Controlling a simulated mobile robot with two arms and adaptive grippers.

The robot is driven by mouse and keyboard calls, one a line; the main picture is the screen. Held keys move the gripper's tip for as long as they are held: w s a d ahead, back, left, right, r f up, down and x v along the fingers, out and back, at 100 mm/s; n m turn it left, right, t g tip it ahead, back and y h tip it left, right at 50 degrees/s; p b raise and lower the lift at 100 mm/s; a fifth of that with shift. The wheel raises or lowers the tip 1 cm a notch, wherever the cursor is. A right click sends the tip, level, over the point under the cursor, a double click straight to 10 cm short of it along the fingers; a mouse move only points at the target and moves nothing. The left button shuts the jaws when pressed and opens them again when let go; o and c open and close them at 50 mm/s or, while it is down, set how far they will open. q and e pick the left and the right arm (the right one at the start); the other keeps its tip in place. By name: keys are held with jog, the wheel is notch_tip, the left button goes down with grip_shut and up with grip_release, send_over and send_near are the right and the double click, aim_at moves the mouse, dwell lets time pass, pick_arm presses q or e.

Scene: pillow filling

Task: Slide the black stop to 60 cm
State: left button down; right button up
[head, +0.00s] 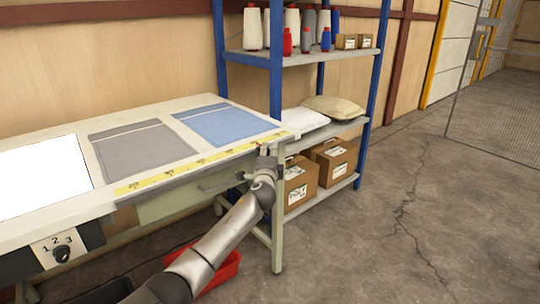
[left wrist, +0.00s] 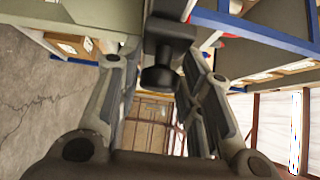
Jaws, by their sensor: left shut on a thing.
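The yellow measuring strip (head: 185,169) runs along the front edge of the table (head: 60,212). My left gripper (head: 266,160) is at the right end of that edge, beside the end of the strip. In the left wrist view, the black stop (left wrist: 170,45) with its rounded knob sits between the fingers of my left gripper (left wrist: 165,78), which is shut on it. In the head view the stop is mostly hidden by the gripper, and the strip's numbers are too small to read surely. My right gripper is not in view.
Grey (head: 140,150) and blue (head: 224,125) fabric pieces and a white sheet (head: 42,178) lie on the table. A blue-framed shelf (head: 277,70) with spools and boxes stands close behind its right end. A red bin (head: 222,272) is below. The floor to the right is clear.

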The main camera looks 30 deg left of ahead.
pick_arm(q)
jog(key=shift+f, duration=0.1)
jog(key=c, duration=1.1)
grip_release()
jog(key=shift+c, duration=0.2)
jog(key=v, duration=1.2)
